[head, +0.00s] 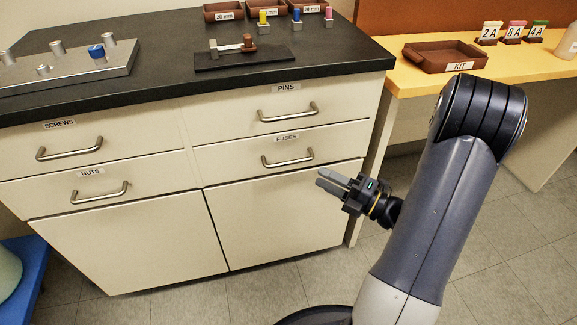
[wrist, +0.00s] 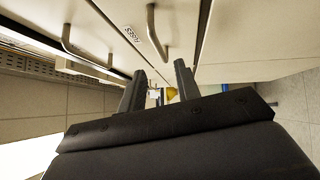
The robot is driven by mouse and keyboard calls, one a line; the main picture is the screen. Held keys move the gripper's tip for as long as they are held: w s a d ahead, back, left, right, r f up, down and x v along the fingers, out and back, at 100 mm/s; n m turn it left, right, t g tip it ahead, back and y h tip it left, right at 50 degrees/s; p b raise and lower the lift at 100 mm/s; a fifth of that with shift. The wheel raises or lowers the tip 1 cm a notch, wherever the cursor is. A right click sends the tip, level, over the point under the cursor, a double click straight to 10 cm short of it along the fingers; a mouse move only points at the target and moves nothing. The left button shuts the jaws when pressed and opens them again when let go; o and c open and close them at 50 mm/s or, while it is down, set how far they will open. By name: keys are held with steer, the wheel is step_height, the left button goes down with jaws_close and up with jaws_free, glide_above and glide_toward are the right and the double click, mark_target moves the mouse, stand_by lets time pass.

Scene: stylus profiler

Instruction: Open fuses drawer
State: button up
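The fuses drawer (head: 330,143) is the lower right drawer of the cream cabinet, under the pins drawer, and sits closed. Its metal bar handle (head: 287,160) is below the FUSES label (head: 287,138). My gripper (head: 320,177) is in front of the cabinet, to the right of and slightly below the handle in the head view, apart from it. Its two fingers are spread with nothing between them. In the wrist view the fuses handle (wrist: 153,32) and label (wrist: 131,35) show beyond the fingertips (wrist: 160,70).
The pins drawer (head: 345,103) with its handle (head: 288,113) is directly above. Screws (head: 120,137) and nuts (head: 145,177) drawers are on the left, also closed. A yellow table (head: 410,80) with a kit tray (head: 440,64) stands right. Floor in front is clear.

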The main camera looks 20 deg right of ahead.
mark_target(292, 162)
steer(key=b+x, duration=0.2)
steer(key=x, duration=0.8)
steer(key=shift+s+a, duration=0.1)
jaws_close()
stand_by(0.4)
